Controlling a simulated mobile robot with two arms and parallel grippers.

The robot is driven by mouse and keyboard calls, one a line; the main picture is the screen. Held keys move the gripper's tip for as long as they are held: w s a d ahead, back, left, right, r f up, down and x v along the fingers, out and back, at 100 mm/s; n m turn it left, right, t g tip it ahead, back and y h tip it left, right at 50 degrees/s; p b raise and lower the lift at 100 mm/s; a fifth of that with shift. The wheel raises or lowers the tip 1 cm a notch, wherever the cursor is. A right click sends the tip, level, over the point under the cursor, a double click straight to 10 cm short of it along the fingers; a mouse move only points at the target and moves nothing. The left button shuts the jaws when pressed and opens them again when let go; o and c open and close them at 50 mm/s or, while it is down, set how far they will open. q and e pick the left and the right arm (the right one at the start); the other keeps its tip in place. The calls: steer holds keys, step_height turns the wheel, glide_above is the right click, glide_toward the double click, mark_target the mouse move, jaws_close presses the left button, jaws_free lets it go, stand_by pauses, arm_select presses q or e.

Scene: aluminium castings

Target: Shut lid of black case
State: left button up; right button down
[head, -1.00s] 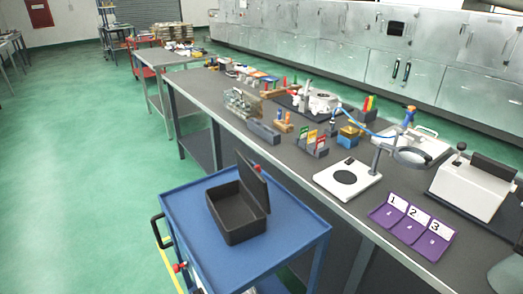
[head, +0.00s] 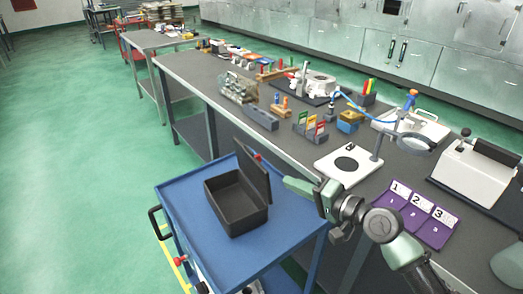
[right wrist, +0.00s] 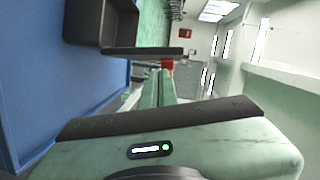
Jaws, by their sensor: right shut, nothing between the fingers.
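The black case (head: 238,211) sits on the blue cart top, its hollow body open and empty. Its lid (head: 253,173) stands up, nearly upright, along the right side of the body. My right gripper (head: 287,183) is shut and empty, just to the right of the lid, with a small gap showing between them. In the right wrist view the case body (right wrist: 118,22) is at the upper left, the lid (right wrist: 150,51) shows edge-on below it, and my closed fingers (right wrist: 165,77) point up the picture near the lid's end. My left gripper is out of view.
The blue cart (head: 210,258) stands beside the long grey bench, with bare surface around the case. The bench holds a white stand base (head: 347,164), a purple numbered tray (head: 418,216) and a white machine (head: 473,172). Green floor (head: 80,150) is clear on the left.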

steer(key=w+d+r+m+t, duration=0.2)
steer(key=w+r, duration=0.3)
steer(key=p, duration=0.4)
glide_above(251, 168)
steer(key=d, duration=0.3)
steer(key=f, duration=0.1)
steer(key=shift+s+f, duration=0.1)
steer(key=shift+f, duration=0.1)
steer(key=shift+a+r, duration=0.1)
